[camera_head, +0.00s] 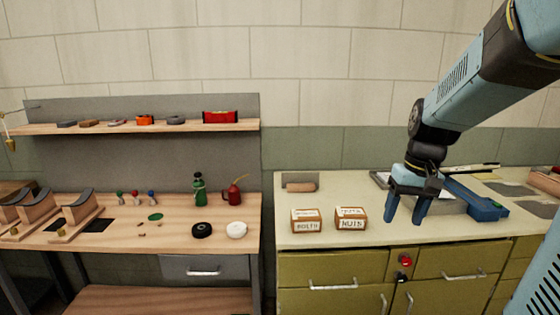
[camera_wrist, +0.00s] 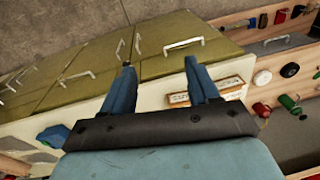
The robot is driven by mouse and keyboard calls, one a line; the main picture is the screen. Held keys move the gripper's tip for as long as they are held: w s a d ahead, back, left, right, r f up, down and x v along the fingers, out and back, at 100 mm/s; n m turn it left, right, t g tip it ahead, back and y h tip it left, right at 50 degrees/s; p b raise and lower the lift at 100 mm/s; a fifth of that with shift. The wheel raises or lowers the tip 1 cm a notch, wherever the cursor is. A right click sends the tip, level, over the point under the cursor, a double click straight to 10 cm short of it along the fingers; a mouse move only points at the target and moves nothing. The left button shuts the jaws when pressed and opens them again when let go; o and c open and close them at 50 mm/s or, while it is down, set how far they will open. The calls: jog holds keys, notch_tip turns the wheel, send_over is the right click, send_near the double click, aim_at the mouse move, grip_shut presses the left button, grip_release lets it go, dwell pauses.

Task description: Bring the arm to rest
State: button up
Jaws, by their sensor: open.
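My gripper (camera_head: 405,212) hangs at the end of my blue arm, above the right-hand counter in the head view. Its two blue fingers point down and stand apart with nothing between them. In the wrist view my gripper (camera_wrist: 160,78) also shows two spread, empty fingers, with cabinet fronts beyond them. The arm comes in from the upper right of the head view and is bent at the wrist.
Below my gripper is the pale counter (camera_head: 375,232) on green cabinets (camera_head: 335,268). The bolts box (camera_head: 306,226) and nuts box (camera_head: 351,224) stand to its left. A blue tool (camera_head: 482,207) lies to its right. A wooden bench (camera_head: 175,235) with bottles and a shelf (camera_head: 95,127) stands left.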

jog(key=s+a+r+t, duration=0.2)
jog(key=s+r, duration=0.1)
jog(key=s, duration=0.3)
jog(key=s+a+r+t+h, duration=0.1)
jog(key=s+a+r+t, duration=0.1)
jog(key=s, duration=0.3)
jog(key=shift+s+r+n+t, duration=0.35)
jog(key=shift+r+t, duration=0.15)
jog(key=shift+r, duration=0.25)
